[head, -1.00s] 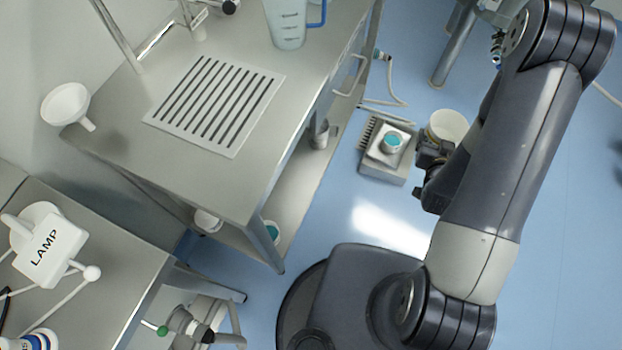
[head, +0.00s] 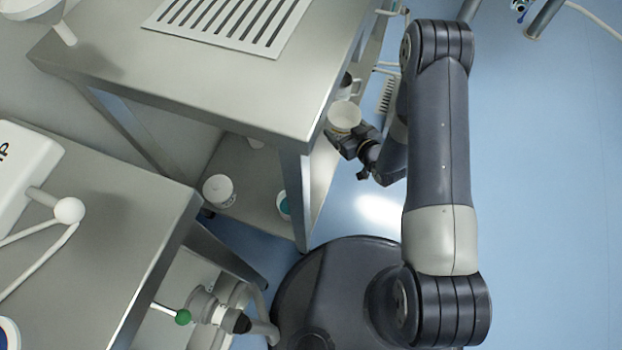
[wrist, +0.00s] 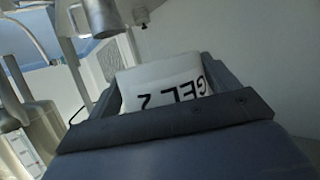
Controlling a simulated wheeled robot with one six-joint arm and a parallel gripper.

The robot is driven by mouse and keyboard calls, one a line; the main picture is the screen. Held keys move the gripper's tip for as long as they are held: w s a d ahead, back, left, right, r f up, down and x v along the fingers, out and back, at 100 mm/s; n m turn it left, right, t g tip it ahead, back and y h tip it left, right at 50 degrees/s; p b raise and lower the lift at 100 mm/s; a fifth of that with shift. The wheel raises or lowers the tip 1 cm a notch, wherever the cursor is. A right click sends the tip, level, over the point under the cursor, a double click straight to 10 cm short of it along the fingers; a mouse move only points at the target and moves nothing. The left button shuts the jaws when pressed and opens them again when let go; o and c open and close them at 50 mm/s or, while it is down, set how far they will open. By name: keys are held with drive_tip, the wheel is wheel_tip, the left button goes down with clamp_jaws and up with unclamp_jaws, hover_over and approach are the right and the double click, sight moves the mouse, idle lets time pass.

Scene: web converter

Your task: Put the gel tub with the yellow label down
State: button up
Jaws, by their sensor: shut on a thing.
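My gripper (head: 347,137) is shut on a white tub (head: 344,117) and holds it beside the right edge of the steel table, near the table's lower shelf. In the wrist view the tub (wrist: 160,82) shows between the jaws, with dark lettering that reads "GEL 2" in part. Its label looks white here; no yellow shows. I cannot tell whether the tub touches the shelf.
The steel table (head: 200,75) bears a slotted plate (head: 228,27). Its lower shelf (head: 255,180) holds a white tub (head: 218,190) and a teal-topped tub (head: 284,204) near the front leg. Bare shelf lies between the tubs and my gripper.

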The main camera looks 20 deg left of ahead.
sight(314, 174)
drive_tip(key=s+a+f+n+g+y+b, duration=0.1)
drive_tip(key=f+b, duration=0.3)
drive_tip(key=f, duration=0.4)
drive_tip(key=s+a+f+n+g+y+b, duration=0.1)
drive_tip(key=a+f+b, duration=0.2)
drive_tip(key=f, duration=0.5)
drive_tip(key=s+a+f+n+g+b, duration=0.1)
drive_tip(key=a+f+b, duration=0.3)
drive_tip(key=f, duration=0.5)
drive_tip(key=shift+s+n+g+y+b, duration=0.3)
drive_tip(key=shift+n+y, duration=0.1)
drive_tip(key=shift+n, duration=0.1)
drive_tip(key=shift+f, duration=0.1)
drive_tip(key=shift+f, duration=0.15)
drive_tip(key=o, duration=1)
drive_tip(key=shift+r, duration=0.3)
drive_tip(key=p+v, duration=0.3)
drive_tip(key=v, duration=0.8)
drive_tip(key=shift+s+d+r, duration=0.2)
drive_tip(key=shift+d, duration=0.15)
